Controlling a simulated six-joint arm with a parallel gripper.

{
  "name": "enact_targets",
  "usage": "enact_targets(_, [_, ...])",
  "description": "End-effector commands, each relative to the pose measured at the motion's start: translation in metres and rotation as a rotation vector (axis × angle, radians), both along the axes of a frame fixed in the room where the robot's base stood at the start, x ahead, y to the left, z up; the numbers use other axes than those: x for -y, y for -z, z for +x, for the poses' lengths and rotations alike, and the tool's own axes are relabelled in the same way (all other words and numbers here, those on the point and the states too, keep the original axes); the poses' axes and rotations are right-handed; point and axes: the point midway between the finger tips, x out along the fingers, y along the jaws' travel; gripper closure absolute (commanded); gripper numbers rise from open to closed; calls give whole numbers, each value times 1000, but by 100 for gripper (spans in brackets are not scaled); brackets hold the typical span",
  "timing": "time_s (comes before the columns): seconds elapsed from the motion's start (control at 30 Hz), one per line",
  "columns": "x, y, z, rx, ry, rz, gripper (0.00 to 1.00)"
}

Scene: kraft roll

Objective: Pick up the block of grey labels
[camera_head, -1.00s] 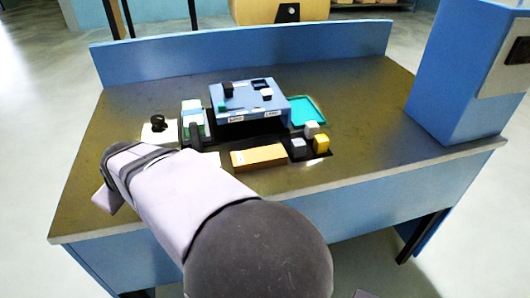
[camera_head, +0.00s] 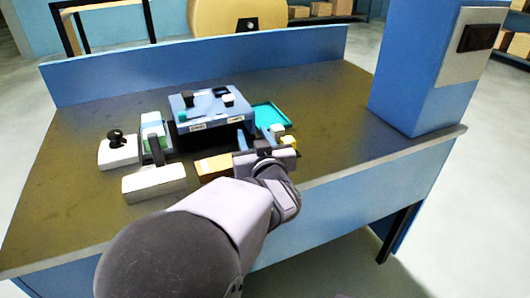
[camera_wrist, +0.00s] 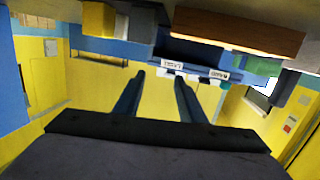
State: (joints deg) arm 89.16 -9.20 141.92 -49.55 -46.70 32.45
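The grey block (camera_wrist: 137,20) shows at the top of the wrist view, between a yellow block (camera_wrist: 98,18) and a long orange-brown block (camera_wrist: 238,28). In the head view it is hidden behind my gripper (camera_head: 262,144). My gripper is over the front of the table, by the right end of the orange-brown block. In the wrist view its two fingers (camera_wrist: 160,78) are spread, with nothing between them. The grey block lies beyond their tips, apart from them.
A blue stand (camera_head: 205,107) with small items stands behind, with a teal tray (camera_head: 270,116) to its right. White (camera_head: 277,131) and yellow (camera_head: 289,142) blocks are close to my gripper. A blue cabinet (camera_head: 415,75) bounds the right.

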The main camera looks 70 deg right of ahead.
Motion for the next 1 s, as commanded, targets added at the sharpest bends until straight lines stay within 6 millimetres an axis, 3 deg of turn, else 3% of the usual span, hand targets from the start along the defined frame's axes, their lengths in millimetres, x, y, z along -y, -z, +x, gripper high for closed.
enact_targets(0.03, [-1, 12, -18, -7, 17, 21, 63])
enact_targets(0.1, [-5, 24, -33, -15, 21, 41, 63])
enact_targets(0.3, [-14, 43, -54, -19, 24, 79, 63])
enact_targets(0.57, [-15, 46, -56, -19, 20, 86, 63])
enact_targets(1.0, [1, 50, -45, -20, 21, 86, 63])
